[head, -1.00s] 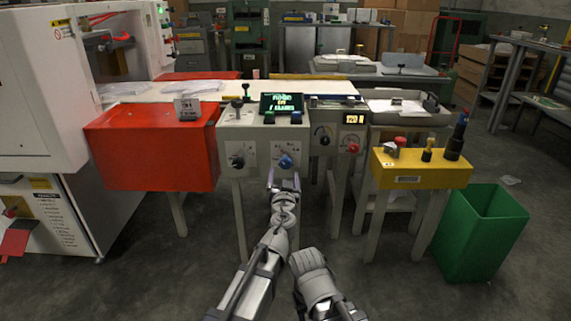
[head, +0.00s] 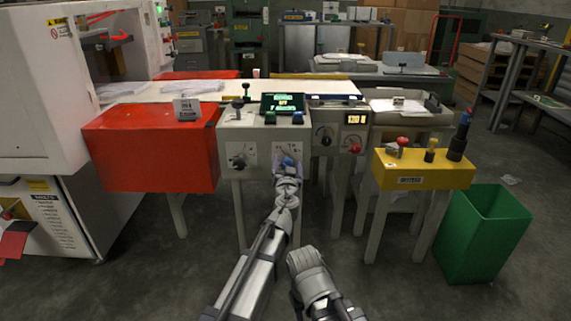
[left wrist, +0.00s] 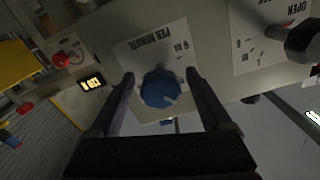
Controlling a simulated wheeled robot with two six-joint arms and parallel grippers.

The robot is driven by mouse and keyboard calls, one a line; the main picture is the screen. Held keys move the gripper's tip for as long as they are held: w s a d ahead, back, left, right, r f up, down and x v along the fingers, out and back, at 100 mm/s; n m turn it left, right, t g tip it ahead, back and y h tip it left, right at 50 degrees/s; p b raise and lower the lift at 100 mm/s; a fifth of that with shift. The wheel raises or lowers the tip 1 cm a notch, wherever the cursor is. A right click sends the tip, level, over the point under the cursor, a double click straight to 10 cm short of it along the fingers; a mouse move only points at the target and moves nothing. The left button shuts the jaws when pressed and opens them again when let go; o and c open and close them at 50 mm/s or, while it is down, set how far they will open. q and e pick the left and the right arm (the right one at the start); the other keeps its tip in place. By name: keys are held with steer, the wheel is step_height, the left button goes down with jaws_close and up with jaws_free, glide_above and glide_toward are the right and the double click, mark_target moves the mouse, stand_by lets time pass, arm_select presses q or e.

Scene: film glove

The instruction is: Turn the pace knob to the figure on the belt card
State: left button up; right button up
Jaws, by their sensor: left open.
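The blue knob (head: 288,160) is on the lower right of the grey panel's front, on a white plate lettered "PER MINUTE" in the left wrist view. There the knob (left wrist: 160,90) stands between the two fingers of my open left gripper (left wrist: 160,77); I see a gap on both sides of it. In the head view my left gripper (head: 287,168) is at the knob and partly hides it. A small card (head: 187,108) stands on the red box; its print is too small to read. My right gripper is not clearly seen; part of my right arm is low in the head view.
A black knob (head: 237,162) is left of the blue one. A green-lettered screen (head: 283,102) tops the panel. To the right are an amber display (head: 355,119), a yellow box (head: 420,175) with upright handles, and a green bin (head: 482,232).

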arm_select(q)
jaws_close()
stand_by(0.7)
